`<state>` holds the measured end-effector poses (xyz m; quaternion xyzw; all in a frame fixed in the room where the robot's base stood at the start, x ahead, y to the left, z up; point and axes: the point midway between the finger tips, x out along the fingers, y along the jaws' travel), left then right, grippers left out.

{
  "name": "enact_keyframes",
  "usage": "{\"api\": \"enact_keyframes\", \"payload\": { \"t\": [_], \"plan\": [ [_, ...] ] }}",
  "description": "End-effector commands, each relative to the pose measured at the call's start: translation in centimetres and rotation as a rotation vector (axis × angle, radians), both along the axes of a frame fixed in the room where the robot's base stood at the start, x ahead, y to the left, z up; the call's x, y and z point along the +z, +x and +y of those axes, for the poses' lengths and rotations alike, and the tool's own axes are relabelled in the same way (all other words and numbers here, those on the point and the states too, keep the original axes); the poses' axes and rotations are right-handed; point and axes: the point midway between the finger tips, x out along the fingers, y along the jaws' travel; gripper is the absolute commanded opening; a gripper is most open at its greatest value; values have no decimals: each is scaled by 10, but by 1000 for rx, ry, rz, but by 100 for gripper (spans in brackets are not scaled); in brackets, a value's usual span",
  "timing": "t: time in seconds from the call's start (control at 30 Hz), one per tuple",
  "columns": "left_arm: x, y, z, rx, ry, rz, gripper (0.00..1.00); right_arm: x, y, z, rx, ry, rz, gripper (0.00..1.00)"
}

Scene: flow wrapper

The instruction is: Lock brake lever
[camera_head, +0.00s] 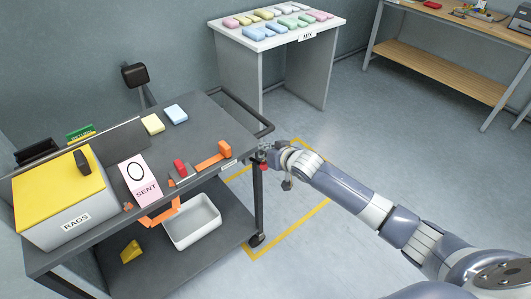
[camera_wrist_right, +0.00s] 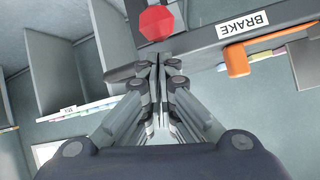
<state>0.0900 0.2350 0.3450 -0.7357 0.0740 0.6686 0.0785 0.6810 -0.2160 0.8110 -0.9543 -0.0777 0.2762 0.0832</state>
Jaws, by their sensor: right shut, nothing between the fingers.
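A red knob (camera_head: 264,166) shows at the right end of the grey cart, just below my right gripper (camera_head: 268,148). In the right wrist view the red knob (camera_wrist_right: 156,22) is faceted and lies just beyond my shut, empty fingertips (camera_wrist_right: 158,62). I cannot tell whether they touch it. The lever arm under the knob is mostly hidden. A white BRAKE label (camera_head: 229,165) is on the cart's edge, and it reads clearly in the right wrist view (camera_wrist_right: 248,24). My left gripper is not in view.
The cart top (camera_head: 200,125) carries a yellow-lidded RAGS box (camera_head: 75,215), a SENT card (camera_head: 141,175), an orange piece (camera_head: 224,148) and small blocks. A white bin (camera_head: 192,222) is on the lower shelf. A MIX table (camera_head: 240,75) stands behind.

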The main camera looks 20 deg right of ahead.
Motion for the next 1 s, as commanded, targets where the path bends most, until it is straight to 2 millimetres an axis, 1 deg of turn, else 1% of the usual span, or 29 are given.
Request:
{"api": "enact_keyframes", "payload": {
  "t": [0.03, 0.17, 0.5, 0.73, 0.83, 1.0],
  "plan": [
    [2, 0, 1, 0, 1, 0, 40, -2, -4, 0, -1, 1, 0, 0],
    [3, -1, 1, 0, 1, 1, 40, -5, -8, 0, -1, 1, -1, 0],
    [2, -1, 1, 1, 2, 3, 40, -6, -9, 0, -1, 1, -2, 0],
    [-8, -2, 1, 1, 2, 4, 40, -13, -12, 0, -1, 16, -35, 0],
    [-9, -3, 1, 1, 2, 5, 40, -12, -12, -1, -1, 21, -54, 0],
    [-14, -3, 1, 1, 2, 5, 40, -15, -14, -1, -1, 30, -75, 0]
  ]
}}
